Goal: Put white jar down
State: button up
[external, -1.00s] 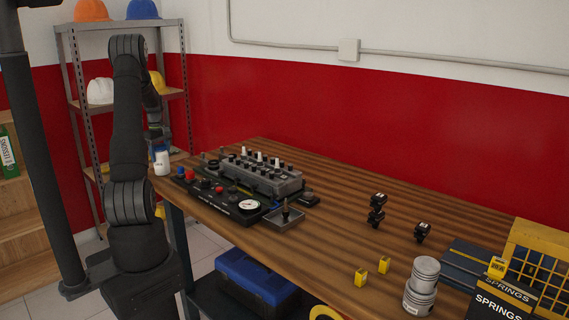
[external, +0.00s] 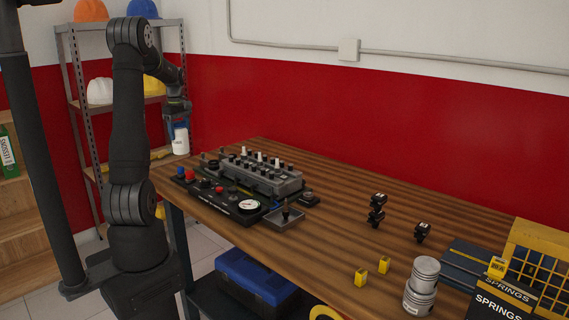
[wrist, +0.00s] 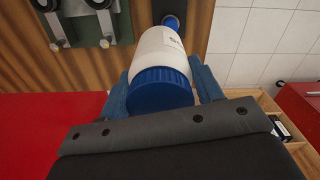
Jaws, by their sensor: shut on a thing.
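The white jar (external: 181,142) has a blue lid and shows upright at the far left end of the workbench in the external view. In the wrist view the jar (wrist: 163,48) lies between the two blue-grey fingers, lid toward the camera, with part of a dark label showing. My gripper (external: 179,122) is shut on the jar near its lid. Whether the jar's bottom touches the wooden bench top (external: 340,240) is hard to tell. A small blue round thing (wrist: 171,21) shows just beyond the jar in the wrist view.
The engine trainer panel (external: 240,185) with knobs and a gauge stands just right of the jar. Metal shelving (external: 75,100) with helmets is behind my arm. Pistons (external: 421,285), yellow blocks and a yellow crate (external: 540,250) are at the right.

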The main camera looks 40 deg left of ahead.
jog(key=w+n, duration=0.2)
jog(key=w, duration=1.2)
jog(key=shift+n, duration=0.3)
jog(key=shift+s+a+f, duration=0.4)
jog(key=shift+a+f, duration=1.35)
jog(key=shift+a, duration=0.3)
jog(key=shift+s+a+f, duration=0.45)
jog(key=shift+a+f, duration=1.3)
jog(key=shift+a, duration=0.25)
jog(key=shift+s+a+f, duration=0.4)
jog(key=shift+a+f, duration=1.35)
jog(key=shift+a, duration=0.3)
jog(key=o, duration=1.1)
jog(key=shift+f, duration=0.15)
jog(key=shift+c, duration=0.2)
notch_tip(320, 180, up, 12)
jog(key=shift+r, duration=0.2)
